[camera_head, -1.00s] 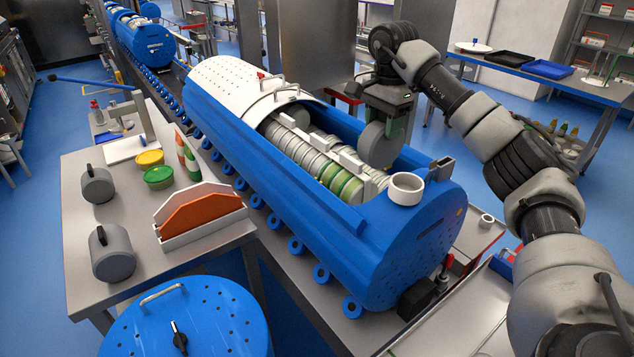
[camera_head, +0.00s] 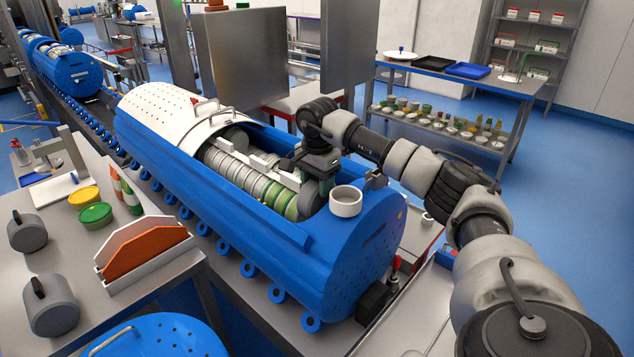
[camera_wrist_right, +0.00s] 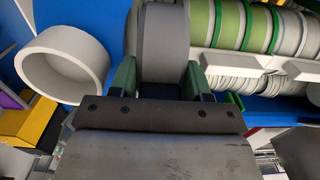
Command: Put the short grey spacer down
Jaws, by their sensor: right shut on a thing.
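My right gripper (camera_head: 314,176) is shut on the short grey spacer (camera_head: 311,196), a plain grey disc held on edge. It hangs low at the open side of the blue tub (camera_head: 350,265), beside the row of grey and green discs (camera_head: 250,182). In the right wrist view the spacer (camera_wrist_right: 164,45) sits between the two green fingers (camera_wrist_right: 160,82). The row's green-banded end (camera_wrist_right: 232,22) is just to its right. Whether the spacer touches the tub's bottom is hidden. My left gripper is not in view.
A white ring (camera_head: 346,202) stands on the tub's near end, close to my right gripper. A white perforated cover (camera_head: 165,108) lies over the tub's far part. A steel table (camera_head: 150,310) with grey handled cylinders and a rack stands at left.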

